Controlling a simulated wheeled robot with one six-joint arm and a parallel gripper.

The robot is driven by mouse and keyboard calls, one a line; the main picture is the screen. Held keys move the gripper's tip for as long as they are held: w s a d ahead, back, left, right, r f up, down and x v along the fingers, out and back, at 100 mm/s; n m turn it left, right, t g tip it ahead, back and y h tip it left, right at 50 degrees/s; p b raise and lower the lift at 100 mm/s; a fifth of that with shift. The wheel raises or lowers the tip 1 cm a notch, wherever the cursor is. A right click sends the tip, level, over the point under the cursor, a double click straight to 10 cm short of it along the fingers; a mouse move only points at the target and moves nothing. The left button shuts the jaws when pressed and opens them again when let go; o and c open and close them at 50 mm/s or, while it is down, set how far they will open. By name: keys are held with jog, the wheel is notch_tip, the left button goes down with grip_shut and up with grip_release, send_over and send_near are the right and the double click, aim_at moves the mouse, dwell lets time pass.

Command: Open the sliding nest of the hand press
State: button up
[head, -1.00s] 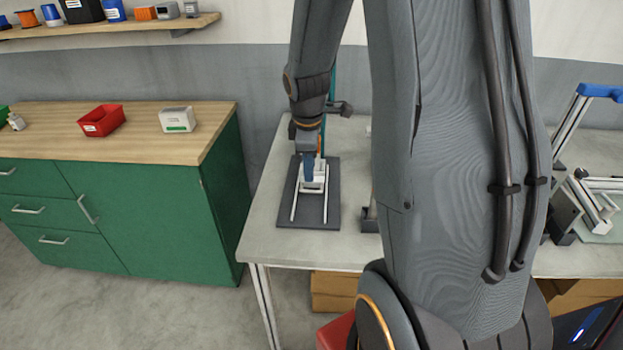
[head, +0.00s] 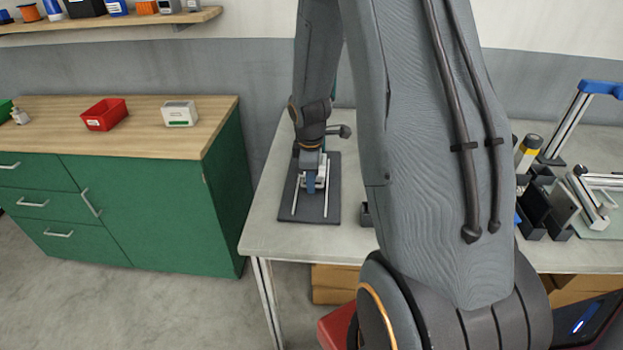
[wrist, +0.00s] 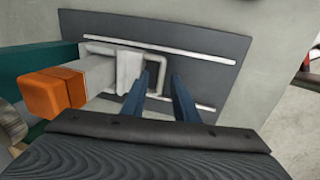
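The hand press stands on the grey table, with a dark base plate (head: 329,210) and two pale rails. Its teal column and orange-tipped ram (wrist: 52,93) show at the left of the wrist view. The pale sliding nest (wrist: 129,68) sits between the rails below the ram, with a pale loop handle (wrist: 152,50) on its right side there. My gripper (wrist: 159,76) has its blue fingers apart, one tip inside the loop and one outside, around the handle's outer bar. I see no clear contact. In the head view my gripper (head: 311,188) partly hides the nest.
A green cabinet (head: 150,210) with a red bin (head: 104,114) and a white box (head: 180,113) stands left of the table. A metal fixture with a blue handle (head: 600,88) stands at the right. My arm hides the table's middle.

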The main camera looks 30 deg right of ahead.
grip_shut()
dwell(1.3)
